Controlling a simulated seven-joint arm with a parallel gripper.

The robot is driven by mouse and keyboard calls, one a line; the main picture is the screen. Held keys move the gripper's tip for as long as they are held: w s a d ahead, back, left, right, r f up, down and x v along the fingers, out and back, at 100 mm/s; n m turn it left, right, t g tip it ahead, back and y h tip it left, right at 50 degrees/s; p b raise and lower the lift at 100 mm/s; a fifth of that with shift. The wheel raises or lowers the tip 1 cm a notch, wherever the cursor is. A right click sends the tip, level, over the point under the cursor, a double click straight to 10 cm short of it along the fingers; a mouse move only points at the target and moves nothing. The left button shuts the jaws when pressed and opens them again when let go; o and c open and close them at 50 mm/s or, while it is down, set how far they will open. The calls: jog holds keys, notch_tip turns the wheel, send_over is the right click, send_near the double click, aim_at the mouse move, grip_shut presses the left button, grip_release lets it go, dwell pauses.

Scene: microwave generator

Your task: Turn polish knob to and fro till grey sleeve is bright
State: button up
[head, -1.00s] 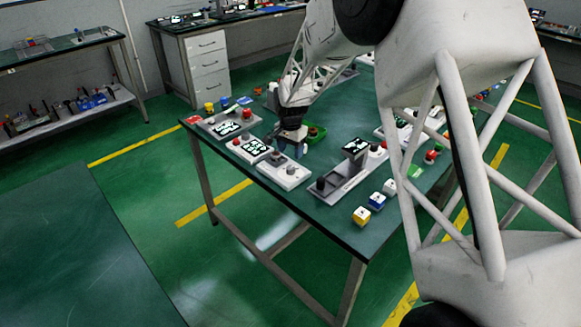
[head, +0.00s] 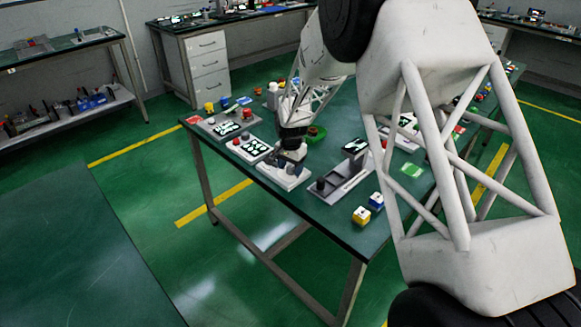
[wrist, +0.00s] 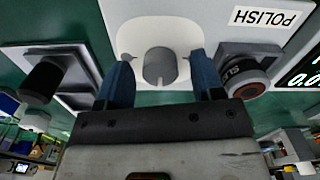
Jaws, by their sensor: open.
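The polish knob (wrist: 158,69) is a short grey round knob on a white panel (wrist: 205,22) with an upside-down POLISH label (wrist: 264,17). In the wrist view it sits between the two blue fingers of my gripper (wrist: 161,58), with a gap on each side. My gripper is open and holds nothing. In the head view my gripper (head: 292,158) is low over the white panel (head: 284,180) at the table's front left edge and hides most of the knob. I cannot make out a grey sleeve for certain.
A black knob (wrist: 43,80) is at left. In the head view, a grey device (head: 345,181) stands right of the panel, with yellow (head: 361,216) and blue (head: 376,201) cubes nearby.

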jog(key=shift+c, duration=0.4)
jog(key=c, duration=0.8)
jog(key=shift+c, duration=0.2)
jog(key=shift+n, duration=0.4)
jog(key=n, duration=1.2)
jog(key=o, duration=0.9)
